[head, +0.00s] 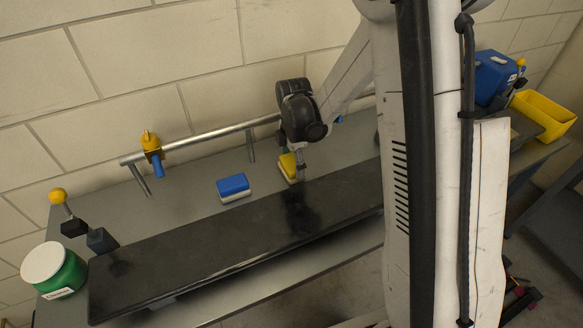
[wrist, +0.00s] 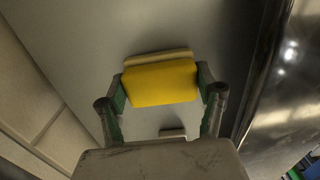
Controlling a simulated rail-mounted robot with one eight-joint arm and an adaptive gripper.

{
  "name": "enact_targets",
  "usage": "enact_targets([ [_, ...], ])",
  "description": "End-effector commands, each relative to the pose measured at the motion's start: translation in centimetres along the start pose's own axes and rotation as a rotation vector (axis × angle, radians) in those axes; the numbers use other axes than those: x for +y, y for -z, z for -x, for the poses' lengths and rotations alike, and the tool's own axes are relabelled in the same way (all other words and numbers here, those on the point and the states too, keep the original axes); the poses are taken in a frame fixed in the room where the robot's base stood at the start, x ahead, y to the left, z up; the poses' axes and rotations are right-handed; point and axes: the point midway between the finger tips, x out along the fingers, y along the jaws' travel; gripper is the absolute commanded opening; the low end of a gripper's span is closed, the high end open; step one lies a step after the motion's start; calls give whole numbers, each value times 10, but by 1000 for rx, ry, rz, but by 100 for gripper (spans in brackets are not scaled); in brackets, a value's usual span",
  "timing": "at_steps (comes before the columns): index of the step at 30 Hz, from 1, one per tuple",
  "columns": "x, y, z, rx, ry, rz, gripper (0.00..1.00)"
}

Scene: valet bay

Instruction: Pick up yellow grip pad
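The yellow grip pad (head: 287,168), with a pale base, is on the grey bench near the wall, partly hidden by my gripper in the head view. In the wrist view the yellow pad (wrist: 160,84) lies between my two fingers. My gripper (wrist: 161,84) has one green-lined fingertip at each short side of the pad, very close to or touching it. I cannot tell whether the fingers press on it. In the head view my gripper (head: 300,170) points down at the pad.
A blue pad (head: 233,185) with a white base lies left of it. A black raised slab (head: 230,238) runs along the bench's front. A metal rail (head: 205,138) with a yellow holder (head: 151,146) stands behind. A green tub (head: 62,276) is far left; a yellow bin (head: 545,112) is right.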

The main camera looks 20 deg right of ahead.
Motion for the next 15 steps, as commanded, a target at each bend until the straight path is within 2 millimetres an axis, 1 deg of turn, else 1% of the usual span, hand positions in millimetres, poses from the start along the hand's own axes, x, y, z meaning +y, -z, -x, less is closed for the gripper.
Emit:
enact_targets([
  [1, 0, 0, 0, 0, 0, 0, 46],
  [3, 0, 0, 0, 0, 0, 0, 37],
  [11, 0, 0, 1, 0, 0, 0, 37],
  [15, 0, 0, 7, 0, 0, 0, 37],
])
